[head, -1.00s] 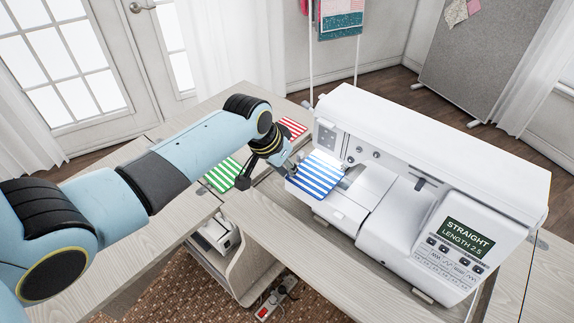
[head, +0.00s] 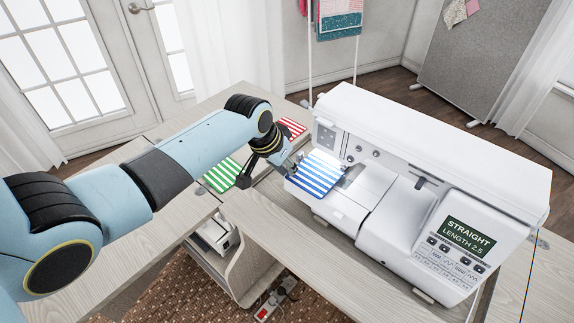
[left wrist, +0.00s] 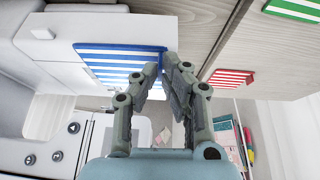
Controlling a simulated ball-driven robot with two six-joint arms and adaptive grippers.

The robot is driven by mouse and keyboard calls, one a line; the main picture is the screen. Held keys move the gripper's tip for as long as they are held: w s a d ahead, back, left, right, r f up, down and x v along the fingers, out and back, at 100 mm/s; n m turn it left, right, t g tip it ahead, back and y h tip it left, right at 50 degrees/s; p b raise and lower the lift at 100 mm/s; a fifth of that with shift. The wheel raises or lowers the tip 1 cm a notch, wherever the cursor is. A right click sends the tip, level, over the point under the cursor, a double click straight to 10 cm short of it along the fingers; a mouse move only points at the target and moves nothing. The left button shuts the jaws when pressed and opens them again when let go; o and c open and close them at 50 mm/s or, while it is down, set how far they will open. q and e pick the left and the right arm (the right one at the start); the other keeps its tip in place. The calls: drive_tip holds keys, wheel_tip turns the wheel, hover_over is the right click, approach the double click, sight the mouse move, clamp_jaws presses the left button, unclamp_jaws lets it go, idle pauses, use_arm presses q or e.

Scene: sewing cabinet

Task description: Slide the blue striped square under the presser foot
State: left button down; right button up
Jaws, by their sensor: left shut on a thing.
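The blue striped square (head: 319,175) lies flat on the left end of the sewing machine's bed, and it also shows in the left wrist view (left wrist: 112,62). My left gripper (head: 292,169) is shut on the square's left edge; its fingertips show at that edge in the left wrist view (left wrist: 167,66). The white sewing machine (head: 430,150) stands on the cabinet. The square's right edge is close to the dark needle area (head: 349,174); the presser foot is too small to make out, so I cannot tell if the cloth is under it. My right gripper is out of view.
A green striped square (head: 222,175) and a red striped square (head: 292,129) lie on the cabinet top left of the machine. The machine's display (head: 466,235) reads STRAIGHT, LENGTH 2.5. The machine's bed right of the square is clear.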

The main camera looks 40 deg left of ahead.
sight(302, 165)
use_arm(q)
drive_tip(key=shift+f, duration=0.3)
drive_tip(key=shift+w, duration=0.15)
idle(0.3)
drive_tip(key=shift+w, duration=0.2)
drive_tip(key=shift+w+d, duration=0.1)
drive_tip(key=shift+w, duration=0.65)
drive_tip(key=shift+w+b, duration=0.2)
drive_tip(key=shift+b, duration=0.15)
drive_tip(key=shift+w+d, duration=0.1)
drive_tip(key=shift+w, duration=0.55)
